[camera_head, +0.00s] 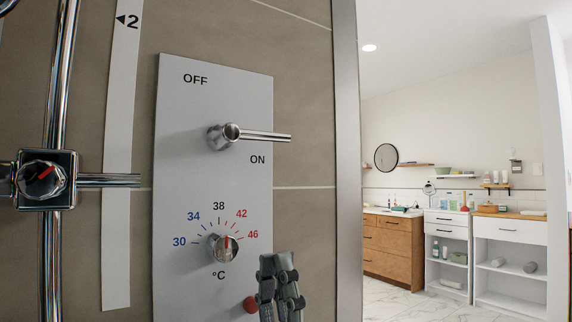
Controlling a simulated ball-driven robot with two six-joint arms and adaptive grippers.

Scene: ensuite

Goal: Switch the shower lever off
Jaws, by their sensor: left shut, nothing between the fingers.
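The shower lever (262,136) is a chrome bar on a round hub, on a grey panel (180,150) fixed to the tiled wall. The bar points right, just above the word ON; the word OFF stands at the panel's upper left. My left gripper (278,262) is at the lower middle of the view, pointing up. Its fingers are together with nothing between them. It is below the lever and apart from it, right of the temperature knob (225,246). My right gripper is not in view.
A chrome rail (56,110) with a clamp (44,178) and a short bar stands left of the panel. A red round button (250,304) is low on the panel. A vertical metal edge (346,150) bounds the wall; cabinets (388,245) stand far right.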

